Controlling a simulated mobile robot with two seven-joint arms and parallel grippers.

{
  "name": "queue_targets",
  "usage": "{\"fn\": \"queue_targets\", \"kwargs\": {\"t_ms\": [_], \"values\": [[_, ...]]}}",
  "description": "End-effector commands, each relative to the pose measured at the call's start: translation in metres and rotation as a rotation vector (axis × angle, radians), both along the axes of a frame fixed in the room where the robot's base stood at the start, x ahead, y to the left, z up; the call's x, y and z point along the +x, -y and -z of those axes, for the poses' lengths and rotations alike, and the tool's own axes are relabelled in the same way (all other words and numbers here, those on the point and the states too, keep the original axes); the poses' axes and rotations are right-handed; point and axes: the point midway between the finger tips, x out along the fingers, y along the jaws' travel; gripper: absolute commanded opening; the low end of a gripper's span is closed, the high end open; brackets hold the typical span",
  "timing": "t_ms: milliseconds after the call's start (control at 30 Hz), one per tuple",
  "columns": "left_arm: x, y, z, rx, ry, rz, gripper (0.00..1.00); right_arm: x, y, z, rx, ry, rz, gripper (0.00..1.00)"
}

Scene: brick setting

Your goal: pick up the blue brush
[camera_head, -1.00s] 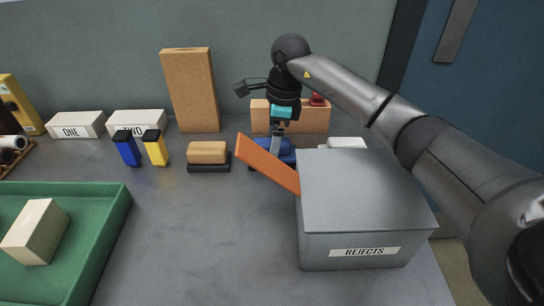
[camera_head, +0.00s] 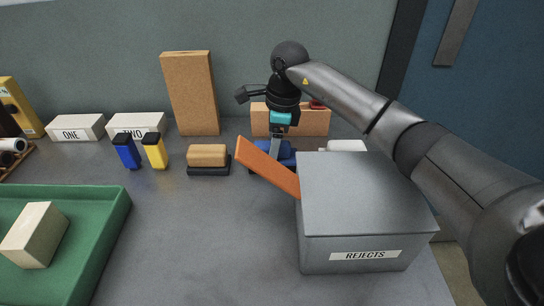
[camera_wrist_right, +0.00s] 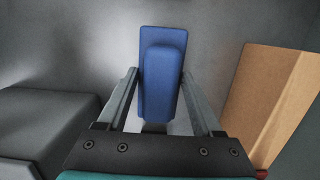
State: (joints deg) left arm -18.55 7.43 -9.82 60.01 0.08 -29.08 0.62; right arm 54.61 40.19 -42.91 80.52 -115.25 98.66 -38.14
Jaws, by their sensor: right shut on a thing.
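The blue brush (camera_head: 285,152) is on the grey bench behind the orange board, which hides part of it in the head view. It shows whole in the right wrist view (camera_wrist_right: 163,75), with a narrower raised grip on a flat base. My right gripper (camera_head: 274,151) comes down on it from above. In the wrist view its two fingers (camera_wrist_right: 160,80) stand on either side of the raised grip, shut on it. I cannot tell whether the brush is clear of the bench. My left gripper is not in view.
A grey REJECTS box (camera_head: 365,190) with a slanted orange board (camera_head: 268,167) stands close in front. A tan brush (camera_head: 208,155) is to the left, a white item (camera_head: 346,145) to the right. A brown block (camera_head: 312,121) is behind. The bench's middle front is clear.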

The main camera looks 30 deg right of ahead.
Motion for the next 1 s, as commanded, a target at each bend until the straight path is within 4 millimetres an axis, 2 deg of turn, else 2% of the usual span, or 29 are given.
{"fn": "queue_targets", "kwargs": {"t_ms": [33,267,667,867,1000], "values": [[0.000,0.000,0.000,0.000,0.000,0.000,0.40,0.000,0.000,0.000,0.000,0.000,0.000,0.27],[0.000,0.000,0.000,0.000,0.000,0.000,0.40,0.000,0.000,-0.001,0.000,0.001,0.000,0.02],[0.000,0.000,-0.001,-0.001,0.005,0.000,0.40,0.000,0.000,-0.007,0.000,0.002,0.000,0.02],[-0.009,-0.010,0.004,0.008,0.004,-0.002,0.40,0.001,0.001,-0.031,0.000,0.004,0.001,0.02],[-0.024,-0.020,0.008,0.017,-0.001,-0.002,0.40,0.001,0.001,-0.062,-0.001,0.006,0.000,0.02]]}}
